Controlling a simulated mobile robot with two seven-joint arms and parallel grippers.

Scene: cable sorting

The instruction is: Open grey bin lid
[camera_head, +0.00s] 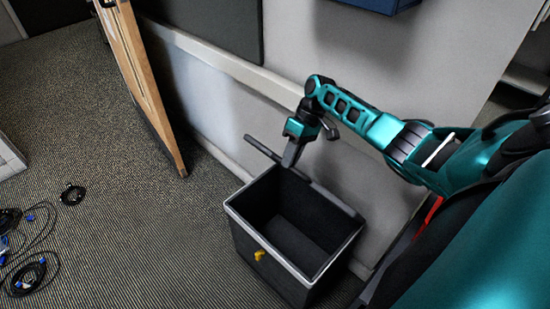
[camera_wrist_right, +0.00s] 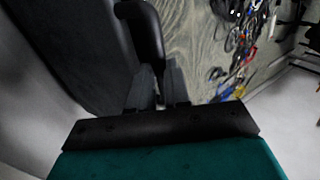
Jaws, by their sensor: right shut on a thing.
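The dark grey bin (camera_head: 300,263) stands on the carpet by the wall, its top uncovered and its dark inside visible. Its lid (camera_head: 335,200) is raised at the back rim and shows nearly edge-on as a dark strip. My right gripper (camera_head: 291,155) is at the upper edge of the lid, above the bin's back side, shut on the lid. In the right wrist view, the fingers (camera_wrist_right: 159,88) close around a dark rounded bar (camera_wrist_right: 143,32), and part of what they grip is hidden. My left gripper is not in view.
A yellow latch or tag (camera_head: 259,255) is on the bin's front. A wooden panel (camera_head: 145,80) leans left of the bin. Several loose cables (camera_head: 30,255) and a black coil (camera_head: 73,195) lie on the floor at the left. Carpet between them and the bin is clear.

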